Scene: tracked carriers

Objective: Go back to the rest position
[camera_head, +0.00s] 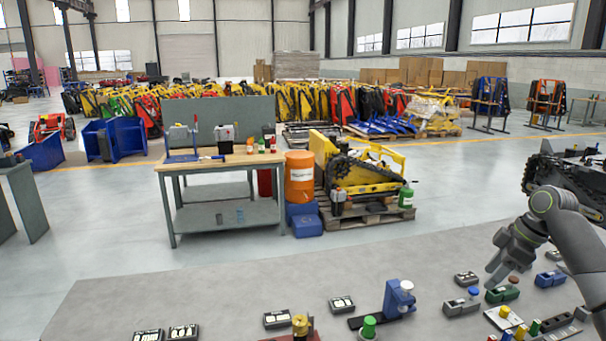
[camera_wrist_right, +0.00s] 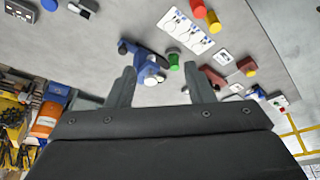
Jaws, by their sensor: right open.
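My right gripper (camera_head: 497,270) hangs over the right part of a grey bench top (camera_head: 230,275). Its arm comes in from the right edge in the head view. In the right wrist view its two fingers (camera_wrist_right: 160,82) stand apart with nothing between them. A blue fixture (camera_head: 398,298) with a white round top stands on the bench to its left, and it shows beyond the fingers in the wrist view (camera_wrist_right: 148,62). My left gripper is not in the head view.
Small labelled dark blocks (camera_head: 277,319), a green knob (camera_head: 369,326), a yellow-topped red fixture (camera_head: 300,325) and coloured parts (camera_head: 503,293) stand along the bench's near and right side. The bench's left stretch is clear. A worktable (camera_head: 220,165) and an orange barrel (camera_head: 299,178) stand beyond.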

